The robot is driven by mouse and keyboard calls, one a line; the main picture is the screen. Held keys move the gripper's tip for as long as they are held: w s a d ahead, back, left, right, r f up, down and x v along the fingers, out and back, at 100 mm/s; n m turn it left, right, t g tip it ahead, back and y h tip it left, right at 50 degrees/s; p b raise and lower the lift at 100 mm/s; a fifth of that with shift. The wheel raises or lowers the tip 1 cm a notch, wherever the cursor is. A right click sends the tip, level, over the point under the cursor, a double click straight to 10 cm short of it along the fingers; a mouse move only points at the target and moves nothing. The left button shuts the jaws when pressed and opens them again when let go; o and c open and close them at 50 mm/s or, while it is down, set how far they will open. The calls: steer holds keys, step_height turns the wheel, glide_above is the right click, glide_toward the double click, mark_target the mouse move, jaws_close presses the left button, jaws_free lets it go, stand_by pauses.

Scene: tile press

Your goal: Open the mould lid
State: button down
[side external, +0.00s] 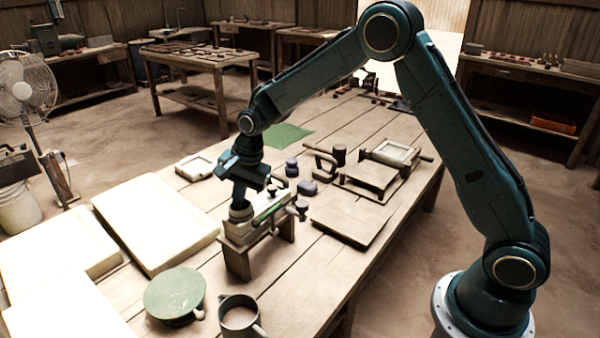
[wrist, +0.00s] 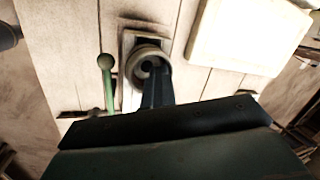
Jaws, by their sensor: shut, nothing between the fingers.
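My gripper (wrist: 155,92) points down and is shut, with nothing between its fingers. In the side view my gripper (side external: 239,196) is over the left end of a pale block-like device on a small wooden stand (side external: 238,262). A round grey collar (side external: 238,213) sits on that end. In the wrist view the fingertips overlap the collar (wrist: 139,52); I cannot tell whether they touch it. A green lever with a round knob (wrist: 107,62) stands beside it. I cannot tell for sure which part is the mould lid; my gripper hides part of the device.
A flat plate (side external: 368,174) and a pale framed tray (side external: 397,152) lie at right. Large pale slabs (side external: 155,220) lie at left. A green round disc (side external: 174,292) and a mug (side external: 239,316) stand in front. Small dark pots (side external: 307,187) stand behind the device.

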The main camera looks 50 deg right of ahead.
steer(key=shift+w+r+g, duration=0.2)
steer(key=shift+w+g, duration=0.55)
steer(key=shift+g, duration=0.15)
steer(key=w+f, duration=0.2)
steer(key=w, duration=0.5)
steer(key=shift+w+f, duration=0.3)
steer(key=shift+w, duration=0.1)
steer(key=shift+w+f, duration=0.15)
steer(key=shift+f, duration=0.05)
steer(key=shift+w+f, duration=0.15)
steer(key=shift+f, duration=0.05)
steer(key=shift+w+f+g, duration=0.2)
steer(key=shift+f+g, duration=0.1)
steer(key=shift+g, duration=0.4)
steer(key=shift+w+f, duration=0.2)
steer(key=shift+f, duration=0.15)
steer(key=shift+r, duration=0.1)
stand_by(1.5)
